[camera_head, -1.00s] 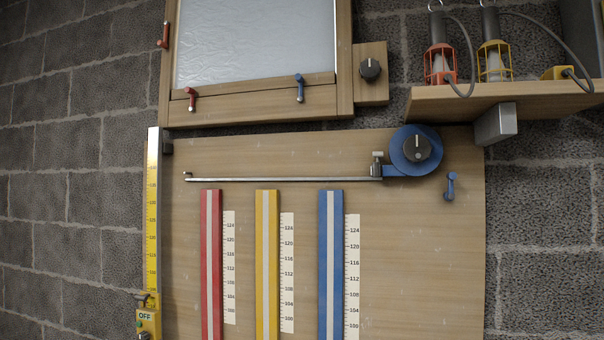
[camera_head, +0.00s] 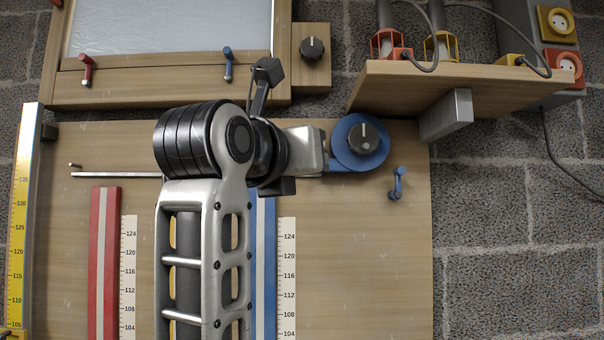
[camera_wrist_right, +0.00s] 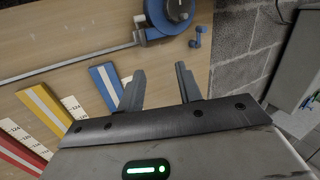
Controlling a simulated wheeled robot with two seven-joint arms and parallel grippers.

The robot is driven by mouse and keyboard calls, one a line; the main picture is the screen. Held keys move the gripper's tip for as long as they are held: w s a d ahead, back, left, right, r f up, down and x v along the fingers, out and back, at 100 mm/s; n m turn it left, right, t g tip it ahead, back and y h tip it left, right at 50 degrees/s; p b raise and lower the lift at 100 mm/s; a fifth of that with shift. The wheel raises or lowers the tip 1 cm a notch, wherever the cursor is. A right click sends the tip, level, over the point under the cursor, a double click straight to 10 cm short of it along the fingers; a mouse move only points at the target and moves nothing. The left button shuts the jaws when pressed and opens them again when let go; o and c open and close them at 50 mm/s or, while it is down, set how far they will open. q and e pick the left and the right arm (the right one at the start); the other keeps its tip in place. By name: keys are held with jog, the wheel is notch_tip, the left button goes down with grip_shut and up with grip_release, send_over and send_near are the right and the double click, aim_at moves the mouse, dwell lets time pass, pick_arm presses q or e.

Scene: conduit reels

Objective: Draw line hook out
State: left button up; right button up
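The blue reel (camera_head: 370,160) with its dark knob is mounted on the upper right of the wooden board. A thin metal rail (camera_head: 110,174) runs left from it to a small peg. The small grey block that looks like the line hook (camera_wrist_right: 140,38) sits at the reel end of the rail in the right wrist view; my arm hides it in the head view.
Red (camera_head: 104,260), yellow (camera_wrist_right: 42,105) and blue (camera_head: 264,265) strips with scales run down the board. A small blue crank (camera_head: 397,184) is right of the reel. A shelf (camera_head: 400,88) with lamps overhangs at upper right. A framed panel (camera_head: 180,90) is above.

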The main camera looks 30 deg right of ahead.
jog(key=w+d+r+t+y+p, duration=0.1)
jog(key=w+d+r+p, duration=0.1)
jog(key=w+d, duration=0.7)
jog(key=shift+w+d+n+y+p, duration=0.15)
jog(key=shift+w+n+y+p, duration=0.2)
jog(key=shift+w+p, duration=0.4)
jog(key=shift+w, duration=0.1)
grip_shut()
